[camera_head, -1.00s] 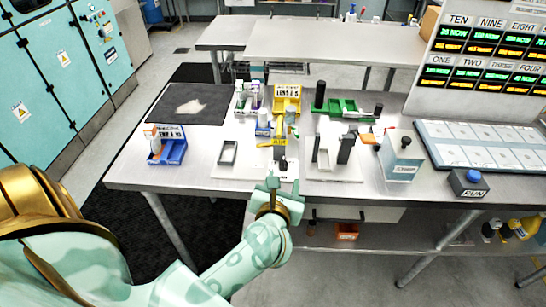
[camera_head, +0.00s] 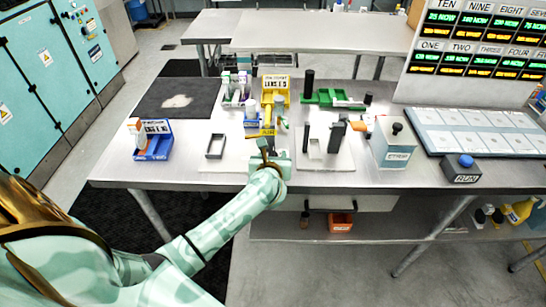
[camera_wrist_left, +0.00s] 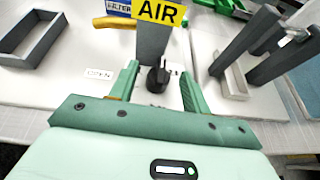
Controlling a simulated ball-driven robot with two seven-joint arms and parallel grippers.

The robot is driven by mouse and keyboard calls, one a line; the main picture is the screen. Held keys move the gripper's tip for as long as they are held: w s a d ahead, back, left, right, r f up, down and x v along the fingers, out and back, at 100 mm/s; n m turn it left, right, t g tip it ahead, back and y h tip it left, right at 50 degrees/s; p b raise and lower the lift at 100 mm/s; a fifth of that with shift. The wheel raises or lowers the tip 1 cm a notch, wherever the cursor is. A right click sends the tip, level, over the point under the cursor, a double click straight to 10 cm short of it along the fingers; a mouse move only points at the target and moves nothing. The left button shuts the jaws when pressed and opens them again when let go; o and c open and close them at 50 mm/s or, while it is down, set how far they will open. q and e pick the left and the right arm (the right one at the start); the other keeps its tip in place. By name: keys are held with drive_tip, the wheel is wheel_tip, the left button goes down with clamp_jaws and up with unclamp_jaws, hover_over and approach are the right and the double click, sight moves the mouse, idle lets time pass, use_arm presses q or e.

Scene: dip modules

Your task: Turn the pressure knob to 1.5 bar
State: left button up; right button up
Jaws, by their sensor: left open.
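The black pressure knob (camera_wrist_left: 157,78) stands on the white board at the foot of a grey post with a yellow AIR sign (camera_wrist_left: 158,12). In the left wrist view it sits between the two green fingers of my left gripper (camera_wrist_left: 159,72), with gaps on both sides. The gripper is open and empty. In the head view my left gripper (camera_head: 268,158) is at the front edge of the table, just in front of the AIR sign (camera_head: 267,132), and covers much of the knob area. The knob's setting is not readable. My right gripper is not in view.
A grey rectangular frame (camera_head: 215,146) lies left of the knob. Dark upright posts (camera_head: 337,137) stand on a white board to the right. A blue bin (camera_head: 153,145), a grey box with a black knob (camera_head: 395,143) and a RUN button box (camera_head: 461,168) are farther out.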

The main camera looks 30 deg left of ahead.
use_arm(q)
drive_tip(key=shift+w+a, duration=0.15)
drive_tip(key=shift+w, duration=0.1)
drive_tip(key=c, duration=1)
drive_tip(key=shift+d+f+n+g+y+b, duration=0.2)
drive_tip(key=shift+n+g+y+b, duration=0.25)
drive_tip(key=shift+n+y, duration=0.35)
drive_tip(key=shift+r, duration=0.1)
drive_tip(key=shift+a, duration=0.1)
drive_tip(key=o, duration=1)
